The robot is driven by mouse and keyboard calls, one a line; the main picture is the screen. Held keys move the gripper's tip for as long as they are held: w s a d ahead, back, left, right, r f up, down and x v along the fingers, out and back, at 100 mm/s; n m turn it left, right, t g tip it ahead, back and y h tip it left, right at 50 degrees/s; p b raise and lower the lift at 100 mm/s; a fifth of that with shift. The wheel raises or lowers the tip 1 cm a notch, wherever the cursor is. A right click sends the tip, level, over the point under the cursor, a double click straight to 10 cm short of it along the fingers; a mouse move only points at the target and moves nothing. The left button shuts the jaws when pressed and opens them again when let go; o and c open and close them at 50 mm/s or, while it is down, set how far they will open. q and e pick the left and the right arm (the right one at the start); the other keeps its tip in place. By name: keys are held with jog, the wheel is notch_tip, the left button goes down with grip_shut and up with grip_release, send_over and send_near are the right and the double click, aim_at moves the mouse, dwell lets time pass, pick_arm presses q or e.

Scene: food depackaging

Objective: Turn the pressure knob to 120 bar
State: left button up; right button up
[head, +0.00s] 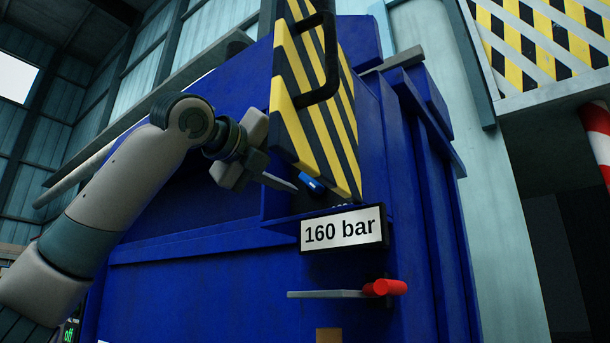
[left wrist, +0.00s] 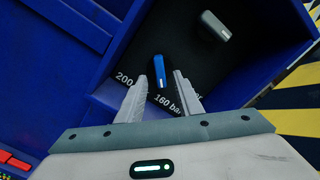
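The blue pressure knob (head: 311,183) sits in a recess of the blue machine. In the left wrist view the knob (left wrist: 158,70) has a white mark at its lower end, toward the "160 bar" label (left wrist: 175,104). A "200" label (left wrist: 123,78) is to its left; another label is partly hidden by a finger. The display plate (head: 342,230) reads "160 bar". My left gripper (left wrist: 160,82) is open, its fingertips on either side of the knob's lower end, with visible gaps; contact is not seen. It also shows in the head view (head: 297,186). My right gripper is not in view.
A grey knob (left wrist: 215,26) sits in the same recess, beyond the blue one. A striped yellow-black panel with a black handle (head: 328,60) stands above the recess. A red-handled lever (head: 385,287) sticks out below the display plate.

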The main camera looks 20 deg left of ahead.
aim_at(308, 181)
pick_arm(q)
jog(key=shift+p+x, duration=0.3)
jog(key=shift+x, duration=1.7)
grip_shut()
